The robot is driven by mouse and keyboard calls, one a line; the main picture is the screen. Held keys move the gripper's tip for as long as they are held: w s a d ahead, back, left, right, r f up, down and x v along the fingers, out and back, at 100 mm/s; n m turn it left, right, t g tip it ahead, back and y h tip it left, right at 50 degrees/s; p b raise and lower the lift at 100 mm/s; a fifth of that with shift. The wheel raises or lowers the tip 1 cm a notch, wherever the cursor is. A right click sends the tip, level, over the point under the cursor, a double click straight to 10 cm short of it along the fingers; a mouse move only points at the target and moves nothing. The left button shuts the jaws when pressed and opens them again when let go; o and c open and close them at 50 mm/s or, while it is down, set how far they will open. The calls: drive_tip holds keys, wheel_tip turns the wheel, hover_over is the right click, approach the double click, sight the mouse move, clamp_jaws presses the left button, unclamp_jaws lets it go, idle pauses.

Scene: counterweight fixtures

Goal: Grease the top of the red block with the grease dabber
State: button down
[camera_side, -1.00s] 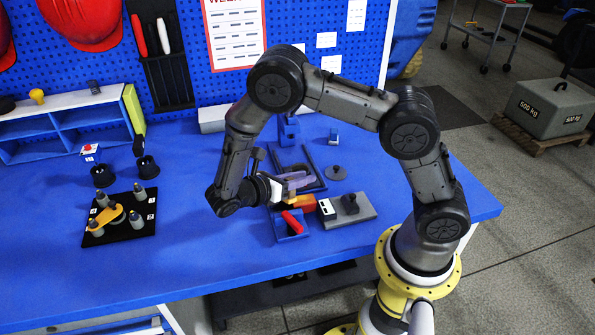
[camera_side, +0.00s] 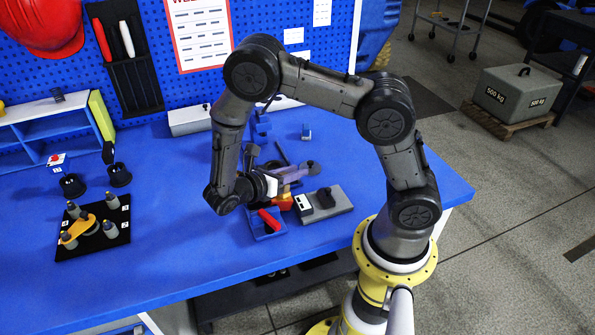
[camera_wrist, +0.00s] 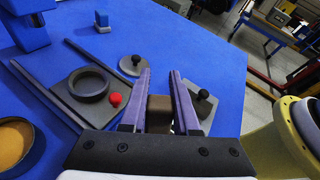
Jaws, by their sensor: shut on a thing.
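My gripper (camera_wrist: 159,92) has purple fingers, which also show in the side view (camera_side: 291,176). They are closed on a brownish, block-shaped piece (camera_wrist: 159,113); I cannot tell for certain whether this is the dabber. An orange-red block-like piece (camera_side: 284,203) shows just below the fingers in the side view, partly hidden, and may be the red block or the held piece. A red bar-shaped part (camera_side: 269,219) lies on a blue base left of it. The wrist view shows a small red ball (camera_wrist: 115,99) beside a dark ring and an orange-filled round pot (camera_wrist: 14,142) at left.
A grey plate with a black knob (camera_side: 325,202) lies right of the gripper. A knobbed grey disc (camera_wrist: 132,66) and dark rails (camera_wrist: 48,95) lie beyond it. The blue table is clear between board and gripper.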

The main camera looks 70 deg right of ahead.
drive_tip(key=shift+w+a+r, duration=0.2)
drive_tip(key=shift+w+a, duration=0.15)
drive_tip(key=shift+w, duration=0.1)
drive_tip(key=shift+w+a, duration=1.55)
drive_tip(key=shift+a, duration=0.05)
drive_tip(key=shift+w+r, duration=0.1)
drive_tip(key=shift+r, duration=0.05)
wheel_tip(320, 180, up, 8)
drive_tip(key=shift+s+a+f, duration=0.3)
drive_tip(key=shift+s+f, duration=0.05)
drive_tip(key=shift+f, duration=0.2)
